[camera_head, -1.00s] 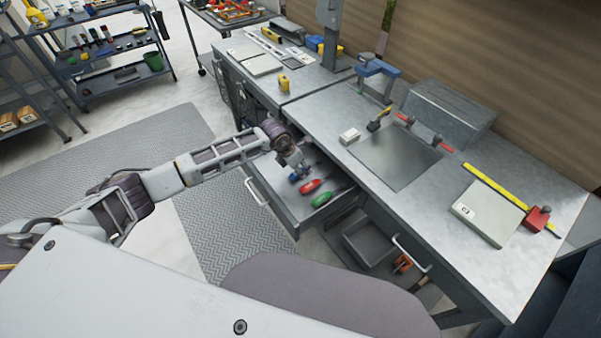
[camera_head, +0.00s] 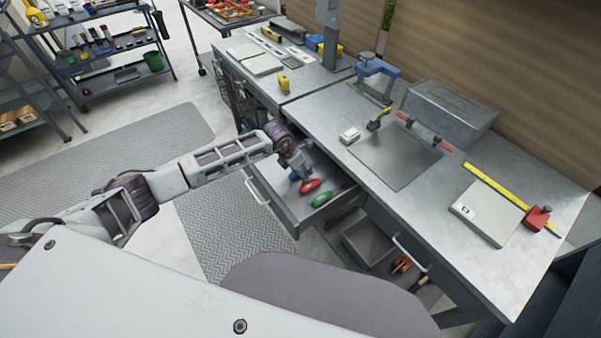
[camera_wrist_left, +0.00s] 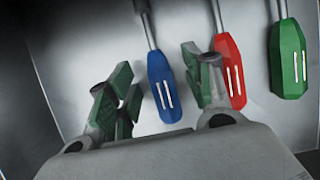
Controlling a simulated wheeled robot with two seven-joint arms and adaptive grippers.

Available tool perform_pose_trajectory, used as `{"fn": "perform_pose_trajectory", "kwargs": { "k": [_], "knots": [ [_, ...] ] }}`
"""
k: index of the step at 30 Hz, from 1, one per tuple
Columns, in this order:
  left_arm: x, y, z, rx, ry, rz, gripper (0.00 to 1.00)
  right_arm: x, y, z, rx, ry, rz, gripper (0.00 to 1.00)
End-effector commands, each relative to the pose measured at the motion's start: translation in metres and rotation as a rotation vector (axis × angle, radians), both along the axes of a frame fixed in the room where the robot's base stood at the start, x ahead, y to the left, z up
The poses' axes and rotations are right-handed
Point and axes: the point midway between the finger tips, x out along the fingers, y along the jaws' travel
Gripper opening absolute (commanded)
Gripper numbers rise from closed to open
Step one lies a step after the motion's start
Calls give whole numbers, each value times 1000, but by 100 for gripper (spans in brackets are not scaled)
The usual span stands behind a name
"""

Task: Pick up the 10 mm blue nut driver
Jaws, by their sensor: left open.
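The blue nut driver (camera_wrist_left: 162,85) lies in the open drawer (camera_head: 291,206), its handle toward my gripper and its shaft running away. In the head view only a bit of its blue handle (camera_head: 293,176) shows beside my gripper. My left gripper (camera_head: 303,173) is over the drawer, pointing down. In the left wrist view my open left gripper (camera_wrist_left: 158,90) has its green-padded fingers on either side of the blue handle, with nothing held. The right finger is close to the red driver (camera_wrist_left: 229,70). I cannot tell the height left above the handle.
The red driver (camera_head: 310,185) and a green driver (camera_head: 322,200) lie beside the blue one in the drawer. The worktop (camera_head: 460,262) overhangs behind. A lower drawer (camera_head: 365,240) is also open at the right.

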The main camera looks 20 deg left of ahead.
Motion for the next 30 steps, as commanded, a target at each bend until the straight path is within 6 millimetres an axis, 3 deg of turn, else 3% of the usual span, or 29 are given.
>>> {"fn": "perform_pose_trajectory", "kwargs": {
  "k": [14,25,30],
  "knots": [
    [0,0,-4,0,0,0,51,0,0,-5,0,0,0,0],
    [-1,0,-5,1,2,0,3,0,0,-4,0,0,0,0],
    [-1,0,-5,2,2,0,1,0,0,-4,0,0,0,0]
  ]
}}
